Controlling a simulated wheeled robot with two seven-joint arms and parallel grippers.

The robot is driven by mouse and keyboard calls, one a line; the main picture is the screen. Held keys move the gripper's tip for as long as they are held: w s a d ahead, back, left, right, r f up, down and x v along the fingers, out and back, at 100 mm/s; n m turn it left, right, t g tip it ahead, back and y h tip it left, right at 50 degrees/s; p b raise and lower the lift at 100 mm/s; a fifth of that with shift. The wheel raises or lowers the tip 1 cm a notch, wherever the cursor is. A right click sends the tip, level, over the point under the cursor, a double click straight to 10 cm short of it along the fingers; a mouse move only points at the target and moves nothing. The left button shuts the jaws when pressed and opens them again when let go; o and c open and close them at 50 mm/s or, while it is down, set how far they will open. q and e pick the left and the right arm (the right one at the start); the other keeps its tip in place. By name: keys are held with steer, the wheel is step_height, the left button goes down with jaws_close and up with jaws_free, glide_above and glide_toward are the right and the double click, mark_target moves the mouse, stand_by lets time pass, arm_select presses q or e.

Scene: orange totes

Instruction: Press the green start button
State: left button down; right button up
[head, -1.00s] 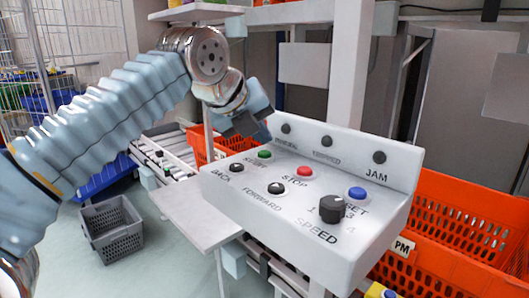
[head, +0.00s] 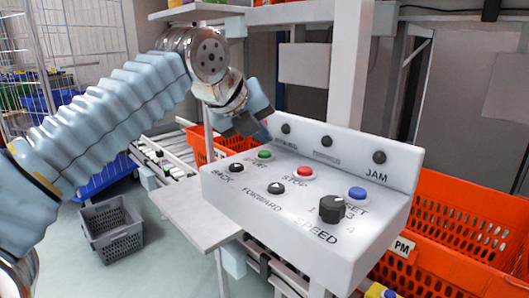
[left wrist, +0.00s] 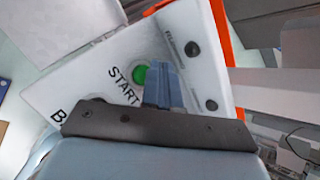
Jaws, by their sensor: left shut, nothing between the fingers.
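The green start button (head: 264,154) sits on the top face of a white control panel (head: 225,190), at its back left, above the word START. It also shows in the left wrist view (left wrist: 140,75), partly covered by my fingers. My left gripper (head: 262,122) is shut and empty, just above and behind the button in the head view. In the left wrist view its blue fingertips (left wrist: 162,72) overlap the right edge of the button. Whether they touch it I cannot tell. My right gripper is not in view.
A red stop button (head: 305,171), black back (head: 236,168) and forward (head: 276,188) buttons, a blue button (head: 357,194) and a black speed knob (head: 332,209) share the panel. Its upright back carries dark round indicators. Orange totes (head: 465,215) stand at right.

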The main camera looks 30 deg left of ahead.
arm_select(q)
steer(key=shift+f, duration=0.2)
steer(key=shift+f, duration=0.25)
steer(key=shift+f+b, duration=0.5)
steer(key=shift+b, duration=0.15)
stand_by(0.6)
steer(key=shift+r, duration=0.1)
steer(key=shift+r+p, duration=0.85)
steer(key=shift+p, duration=0.15)
